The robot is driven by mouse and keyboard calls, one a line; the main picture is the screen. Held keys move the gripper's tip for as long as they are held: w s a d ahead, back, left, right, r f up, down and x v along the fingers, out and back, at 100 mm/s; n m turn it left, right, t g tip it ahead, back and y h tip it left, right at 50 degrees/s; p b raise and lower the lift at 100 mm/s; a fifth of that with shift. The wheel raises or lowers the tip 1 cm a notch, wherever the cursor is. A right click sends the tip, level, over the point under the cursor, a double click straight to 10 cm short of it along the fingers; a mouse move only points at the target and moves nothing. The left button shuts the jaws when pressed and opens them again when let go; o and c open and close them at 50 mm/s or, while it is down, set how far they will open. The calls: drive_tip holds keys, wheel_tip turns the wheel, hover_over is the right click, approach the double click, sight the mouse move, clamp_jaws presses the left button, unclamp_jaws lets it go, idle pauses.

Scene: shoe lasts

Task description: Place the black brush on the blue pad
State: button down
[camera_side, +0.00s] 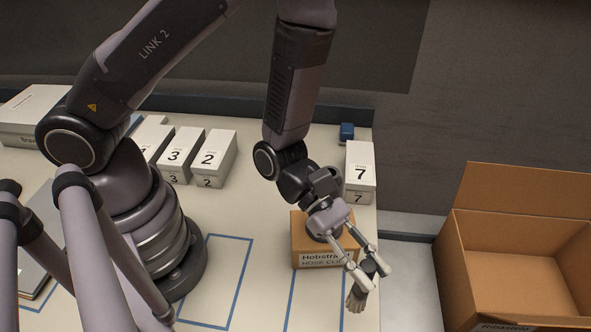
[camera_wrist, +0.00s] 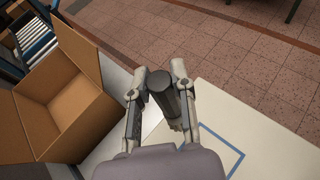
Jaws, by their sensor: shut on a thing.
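My gripper (camera_side: 367,266) is shut on the black brush (camera_side: 357,298) near the front right edge of the table in the side view. The brush hangs with its greyish bristles downward, and the fingers cover part of its dark handle. In the wrist view the brush (camera_wrist: 161,92) sits between the two fingers of my gripper (camera_wrist: 158,84), its dark round end facing the camera. I cannot make out a solid blue pad; blue-outlined rectangles (camera_side: 237,238) are marked on the pale table.
A white box marked 7 (camera_side: 360,166) and a small blue block (camera_side: 347,131) are farther back. An open cardboard box (camera_side: 465,246) stands right of the table. More white boxes (camera_side: 208,153) stand at the back left.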

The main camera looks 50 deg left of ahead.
wheel_tip(320, 180, up, 13)
drive_tip(key=w+a+n+t+y, duration=0.2)
drive_tip(key=w+a+n+t, duration=0.35)
drive_tip(key=w+a, duration=1.1)
drive_tip(key=w+a+n+t+y, duration=0.2)
drive_tip(key=w+a, duration=0.1)
drive_tip(key=a, duration=0.8)
drive_tip(key=w+a+n+t+y, duration=0.2)
drive_tip(key=w+a+n+t, duration=0.15)
drive_tip(key=a, duration=0.75)
drive_tip(key=w+a+f, duration=0.1)
drive_tip(key=w+f, duration=1.3)
drive_tip(key=f, duration=0.4)
drive_tip(key=shift+m+g, duration=0.4)
